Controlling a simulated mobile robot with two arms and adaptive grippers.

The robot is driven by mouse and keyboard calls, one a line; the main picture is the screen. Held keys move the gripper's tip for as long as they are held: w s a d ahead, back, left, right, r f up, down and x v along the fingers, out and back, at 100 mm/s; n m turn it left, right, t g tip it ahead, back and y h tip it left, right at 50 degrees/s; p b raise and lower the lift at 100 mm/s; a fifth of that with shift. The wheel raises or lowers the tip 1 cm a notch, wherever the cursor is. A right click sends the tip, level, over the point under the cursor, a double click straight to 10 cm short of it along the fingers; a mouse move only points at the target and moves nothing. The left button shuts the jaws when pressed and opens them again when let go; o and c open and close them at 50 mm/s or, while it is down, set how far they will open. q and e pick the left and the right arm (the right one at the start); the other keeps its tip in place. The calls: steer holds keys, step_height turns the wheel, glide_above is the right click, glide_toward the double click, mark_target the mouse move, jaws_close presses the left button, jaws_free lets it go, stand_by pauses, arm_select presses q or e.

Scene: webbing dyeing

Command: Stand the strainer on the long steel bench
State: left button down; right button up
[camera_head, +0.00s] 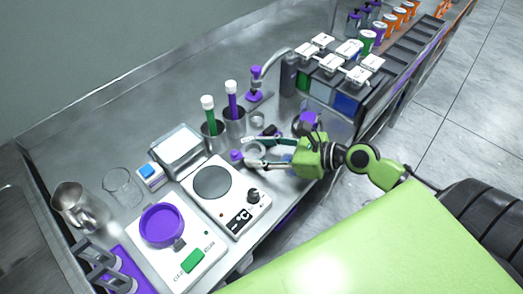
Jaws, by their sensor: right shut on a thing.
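My right gripper (256,162) reaches in from the right, low over the long steel bench (118,152). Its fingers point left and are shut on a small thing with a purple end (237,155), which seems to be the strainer. The fingers hide much of it, so its shape and whether it touches the bench cannot be told. It is just behind the hotplate and in front of the steel cups. My left gripper is not in view.
A hotplate (238,217) and a scale (197,263) with a purple dish (161,224) stand in front. Steel cups (213,141) hold purple- and green-bodied tubes. A glass beaker (121,187) and steel jug (79,208) stand left. Lidded containers (325,86) stand at right. The bench's back left is clear.

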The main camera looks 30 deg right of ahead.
steer(key=shift+s+f, duration=0.2)
steer(key=shift+f, duration=0.4)
steer(key=o, duration=0.8)
steer(key=shift+f, duration=0.15)
steer(key=shift+r, duration=0.5)
steer(key=v, duration=1.2)
steer(key=shift+w+d+r, duration=0.1)
steer(key=shift+w+r, duration=0.15)
steer(key=shift+r, duration=0.1)
